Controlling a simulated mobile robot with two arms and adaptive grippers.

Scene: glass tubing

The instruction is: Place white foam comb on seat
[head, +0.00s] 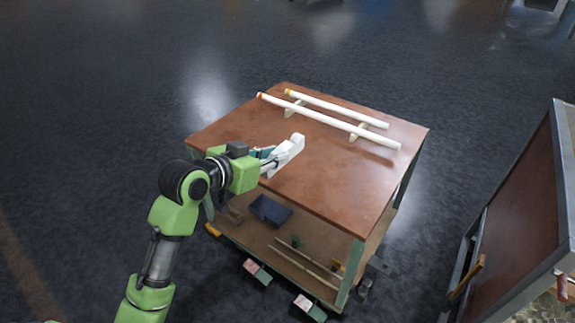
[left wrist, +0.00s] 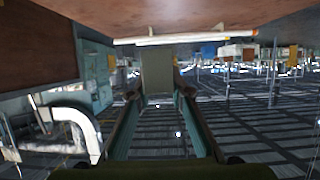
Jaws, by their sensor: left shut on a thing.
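The white foam comb (head: 288,153) is a pale notched piece over the near left part of the brown tabletop. My left gripper (head: 268,162) is shut on its near end and holds it tilted, far end up. I cannot tell how far it is above the top. In the left wrist view, a pale grey block (left wrist: 157,72) shows between the fingers of my left gripper (left wrist: 158,95); its notches are not visible there. I cannot pick out a marked seat on the table. My right gripper is not in view.
Two long white tubes (head: 325,120) lie side by side on small pale supports across the back of the table (head: 345,190). The front tabletop is bare. A lower shelf holds a dark blue bin (head: 270,211) and loose parts. A brown panel (head: 515,205) stands at the right.

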